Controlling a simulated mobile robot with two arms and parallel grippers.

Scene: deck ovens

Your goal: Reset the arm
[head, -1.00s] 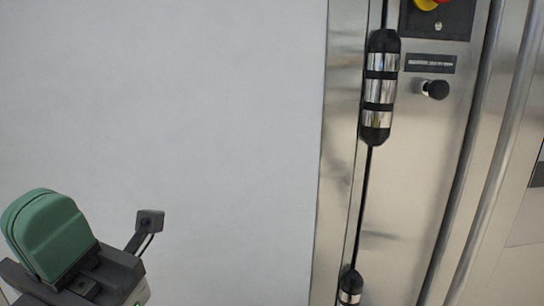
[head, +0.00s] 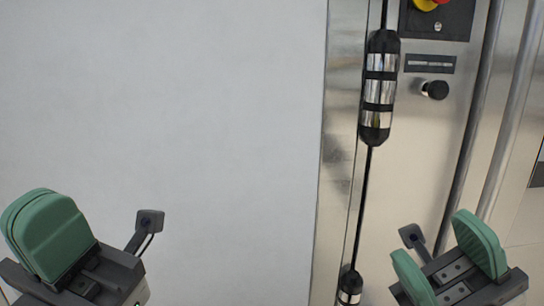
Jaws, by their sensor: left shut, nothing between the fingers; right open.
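My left gripper (head: 47,232) is at the lower left in the head view, in front of the plain white wall. Its green fingers are pressed together with nothing between them. My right gripper (head: 446,262) is at the lower right, in front of the steel oven front. Its two green fingers stand apart with an empty gap between them. Neither gripper appears to touch anything.
A steel oven front (head: 420,160) fills the right side, with a black knob (head: 434,89), a red and yellow button (head: 428,4) and long vertical bar handles (head: 512,110). A black and chrome hinge piece (head: 379,90) runs along its left edge. The white wall (head: 170,120) is bare.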

